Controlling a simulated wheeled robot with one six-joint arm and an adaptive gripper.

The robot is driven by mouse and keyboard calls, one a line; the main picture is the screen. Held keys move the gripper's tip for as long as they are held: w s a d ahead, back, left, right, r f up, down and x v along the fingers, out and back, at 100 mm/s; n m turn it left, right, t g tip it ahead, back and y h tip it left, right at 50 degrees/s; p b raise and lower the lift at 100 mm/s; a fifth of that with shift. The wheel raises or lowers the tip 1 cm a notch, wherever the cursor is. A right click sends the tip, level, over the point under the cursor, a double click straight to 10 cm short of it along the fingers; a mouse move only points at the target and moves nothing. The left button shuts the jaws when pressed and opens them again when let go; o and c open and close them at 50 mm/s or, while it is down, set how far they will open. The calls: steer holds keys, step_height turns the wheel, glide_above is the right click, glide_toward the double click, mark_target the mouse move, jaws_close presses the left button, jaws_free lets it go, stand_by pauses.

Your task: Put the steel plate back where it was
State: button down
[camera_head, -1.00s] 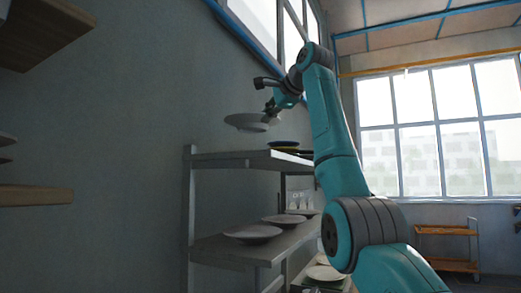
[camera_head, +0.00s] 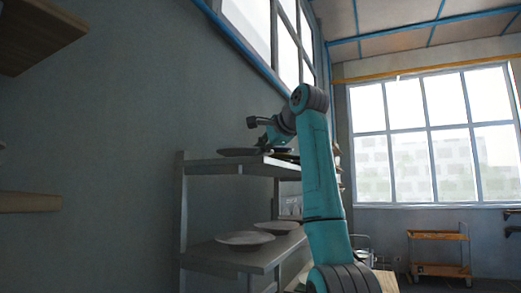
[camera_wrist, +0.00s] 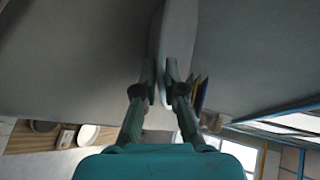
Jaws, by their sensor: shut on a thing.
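The steel plate (camera_head: 238,152) is pale grey and nearly level at the top shelf (camera_head: 230,167) of the grey rack. Whether it touches the shelf is unclear at this low angle. My gripper (camera_head: 264,148) is shut on the plate's right edge. In the wrist view, my gripper (camera_wrist: 165,83) has one finger on each side of the plate (camera_wrist: 176,35), which shows edge-on. The plate's far part runs out of that frame.
Dark and yellow plates (camera_head: 284,154) lie on the top shelf, right of my gripper; they also show in the wrist view (camera_wrist: 200,92). Lower shelves hold more grey plates (camera_head: 244,239) and glasses (camera_head: 289,205). A wall stands behind. An orange cart (camera_head: 438,252) is far right.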

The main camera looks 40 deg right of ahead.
stand_by(0.3)
steer(key=c, duration=1.6)
jaws_free()
steer(key=shift+o, duration=0.2)
steer(key=shift+s+r, duration=0.2)
steer(key=shift+s, duration=0.1)
steer(key=v, duration=1.1)
steer(key=shift+s, duration=0.2)
steer(key=shift+a, duration=0.1)
